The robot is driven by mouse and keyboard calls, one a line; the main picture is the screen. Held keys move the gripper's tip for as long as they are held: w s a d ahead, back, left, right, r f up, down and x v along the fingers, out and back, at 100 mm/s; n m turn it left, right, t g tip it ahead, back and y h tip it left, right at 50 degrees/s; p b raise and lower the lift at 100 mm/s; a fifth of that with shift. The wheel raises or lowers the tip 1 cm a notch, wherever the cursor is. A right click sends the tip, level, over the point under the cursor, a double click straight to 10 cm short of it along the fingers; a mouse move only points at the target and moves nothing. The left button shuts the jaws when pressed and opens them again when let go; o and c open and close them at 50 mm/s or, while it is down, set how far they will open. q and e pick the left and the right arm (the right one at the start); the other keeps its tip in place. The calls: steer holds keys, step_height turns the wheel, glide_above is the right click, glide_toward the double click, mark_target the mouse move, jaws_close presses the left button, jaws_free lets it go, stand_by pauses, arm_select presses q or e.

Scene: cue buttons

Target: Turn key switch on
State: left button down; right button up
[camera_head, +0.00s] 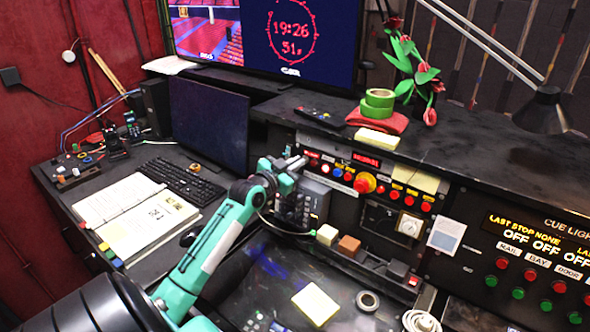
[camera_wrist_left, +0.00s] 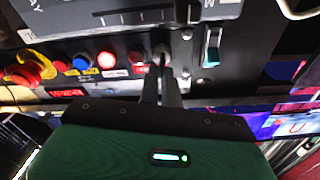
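The key switch (camera_wrist_left: 162,50) is a small, roundish grey fitting at the end of a row of buttons on the control panel. My left gripper (camera_wrist_left: 161,72) reaches it, with its two dark fingers close together and their tips around its small key. The fingertips hide much of the key, and its turn angle cannot be read. In the head view my left gripper (camera_head: 299,162) is at the left end of the panel (camera_head: 345,160) and covers the key switch. My right gripper is not in view.
Beside the key switch are red buttons (camera_wrist_left: 136,57), a blue button (camera_wrist_left: 82,60) and a large red mushroom button (camera_wrist_left: 35,65). A grey telephone-like unit (camera_head: 315,200) sits below the gripper. A monitor (camera_head: 210,122) stands to its left.

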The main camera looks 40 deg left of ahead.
arm_select(q)
steer(key=m+b, duration=0.1)
steer(key=m, duration=0.2)
steer(key=shift+f+h, duration=0.2)
steer(key=shift+h, duration=0.1)
steer(key=m, duration=0.3)
steer(key=shift+d+g+h, duration=0.1)
steer(key=shift+g+h, duration=0.2)
steer(key=m, duration=0.5)
steer(key=shift+d+h, duration=0.1)
steer(key=shift+h, duration=0.2)
steer(key=shift+f+m+g+p, duration=0.1)
steer(key=shift+m+g+p, duration=0.25)
steer(key=shift+m, duration=0.8)
steer(key=shift+f+m+g+p, duration=0.15)
steer(key=shift+m+p, duration=0.4)
steer(key=shift+m, duration=0.6)
steer(key=c, duration=1.6)
jaws_free()
steer(key=shift+r, duration=0.1)
steer(key=shift+s, duration=0.15)
